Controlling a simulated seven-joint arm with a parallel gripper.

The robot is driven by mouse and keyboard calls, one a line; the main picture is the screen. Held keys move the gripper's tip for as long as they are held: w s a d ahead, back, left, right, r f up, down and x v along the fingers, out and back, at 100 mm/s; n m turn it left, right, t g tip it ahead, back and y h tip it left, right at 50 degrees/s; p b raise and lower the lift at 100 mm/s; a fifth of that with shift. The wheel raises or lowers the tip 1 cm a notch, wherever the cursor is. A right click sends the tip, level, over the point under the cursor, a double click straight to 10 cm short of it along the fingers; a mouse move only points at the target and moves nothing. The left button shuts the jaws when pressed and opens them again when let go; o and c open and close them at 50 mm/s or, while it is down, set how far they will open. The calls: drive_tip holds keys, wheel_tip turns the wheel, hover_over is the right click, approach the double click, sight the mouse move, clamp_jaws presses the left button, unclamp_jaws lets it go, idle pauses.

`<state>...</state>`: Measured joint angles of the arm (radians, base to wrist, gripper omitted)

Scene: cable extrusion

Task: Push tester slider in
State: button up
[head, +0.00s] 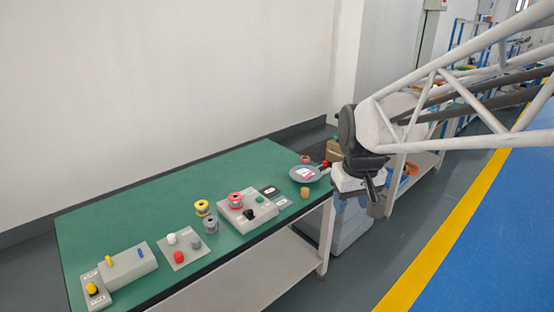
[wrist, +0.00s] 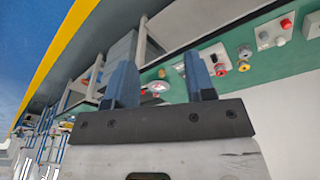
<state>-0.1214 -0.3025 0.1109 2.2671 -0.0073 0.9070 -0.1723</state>
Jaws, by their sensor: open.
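A grey box (head: 132,262) with a yellow bar on its top lies at the left end of the green table. A small grey plate with a yellow knob (head: 92,290) adjoins its left side. A second grey box (head: 240,212) stands further right, with a black knob, a green button and a red-topped spool on it. I cannot tell which part is the tester slider. My gripper (head: 372,205) is beyond the table's right end, far from both boxes. In the wrist view, its two blue fingers (wrist: 158,80) are apart with nothing between them.
A grey plate (head: 185,247) with red, white and grey knobs lies between the boxes. Loose spools (head: 202,208) stand near it. A round dish (head: 310,173) sits at the table's right end. The green table's (head: 140,210) back strip is clear.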

drive_tip(key=w+a+f+n, duration=0.2)
drive_tip(key=w+a, duration=0.3)
drive_tip(key=w, duration=0.4)
drive_tip(key=n+g, duration=0.2)
drive_tip(key=n, duration=0.4)
hover_over(250, 210)
wheel_tip(250, 210, down, 21)
drive_tip(key=shift+s+d+f, duration=0.1)
drive_tip(key=shift+d, duration=0.05)
drive_tip(key=shift+f, duration=0.1)
drive_tip(key=shift+f, duration=3.9)
drive_tip(key=shift+c, duration=0.3)
